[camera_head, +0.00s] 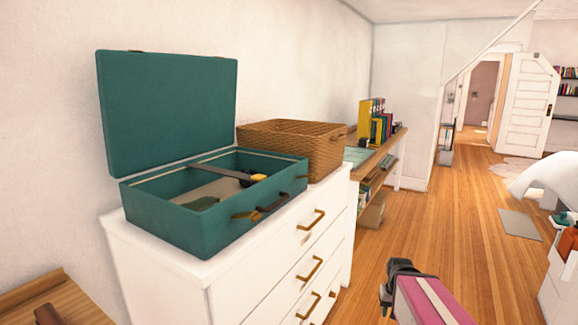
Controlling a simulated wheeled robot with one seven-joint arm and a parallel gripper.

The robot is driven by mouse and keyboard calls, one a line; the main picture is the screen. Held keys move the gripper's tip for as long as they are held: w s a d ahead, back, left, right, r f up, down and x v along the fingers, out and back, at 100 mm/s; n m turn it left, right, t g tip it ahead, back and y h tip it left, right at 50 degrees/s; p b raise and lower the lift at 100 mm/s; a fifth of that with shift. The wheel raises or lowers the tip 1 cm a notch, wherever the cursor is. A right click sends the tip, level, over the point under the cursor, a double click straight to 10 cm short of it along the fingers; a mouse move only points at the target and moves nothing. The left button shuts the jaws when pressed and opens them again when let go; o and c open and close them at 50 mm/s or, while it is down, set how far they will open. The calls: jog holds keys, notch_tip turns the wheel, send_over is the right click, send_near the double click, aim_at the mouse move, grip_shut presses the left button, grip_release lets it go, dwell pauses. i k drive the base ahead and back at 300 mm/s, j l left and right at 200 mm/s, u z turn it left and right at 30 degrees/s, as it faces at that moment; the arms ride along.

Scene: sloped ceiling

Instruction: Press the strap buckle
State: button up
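A green suitcase (180,227) stands open on the white dresser (228,283), with its lid (165,112) raised towards the wall. A dark strap (215,172) runs across the inside of the case. A yellow and black buckle (258,177) sits at the right end of the strap, near the right inner wall. Whether the buckle is fastened is too small to tell. My gripper (402,270) is a dark shape low in the picture, to the right of the dresser and well apart from the suitcase. Its fingers are not clear enough to tell open from shut.
A wicker basket (300,150) stands on the dresser behind the suitcase. A wooden desk (372,153) with books (377,122) is beyond. A wooden surface (35,293) is at the lower left.

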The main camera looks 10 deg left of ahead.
aim_at(259, 178)
jog(key=i+l+u, duration=0.85)
jog(key=k+l+u, duration=0.1)
jog(key=u, duration=1.35)
jog(key=k, duration=0.25)
